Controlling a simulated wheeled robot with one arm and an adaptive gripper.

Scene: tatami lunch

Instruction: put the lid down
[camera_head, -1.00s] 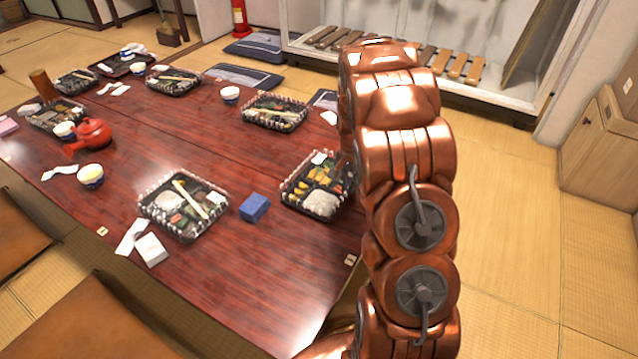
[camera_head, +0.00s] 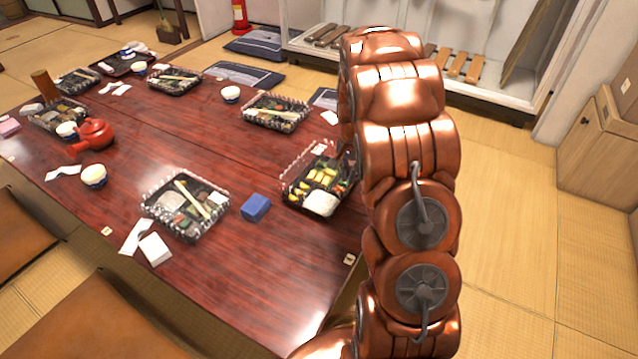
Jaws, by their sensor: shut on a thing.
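My copper arm rises at the right and hides its own end, so I cannot make out my gripper or what it holds. Just left of the arm, a black patterned lunch box (camera_head: 286,193) sits on the table, with rice and yellow food in it. The arm covers its right side. I cannot clearly pick out a separate lid; clear edges show around this box, and I cannot tell whether they belong to a lid. Another lunch box (camera_head: 147,210) with chopsticks lies to the left.
The dark red table (camera_head: 270,290) holds a blue block (camera_head: 256,207), a white box (camera_head: 155,248), a red teapot (camera_head: 95,134), bowls (camera_head: 94,176) and more lunch boxes. Its front right is bare. Cushions (camera_head: 232,74) lie behind. Tatami floor (camera_head: 510,220) is free at right.

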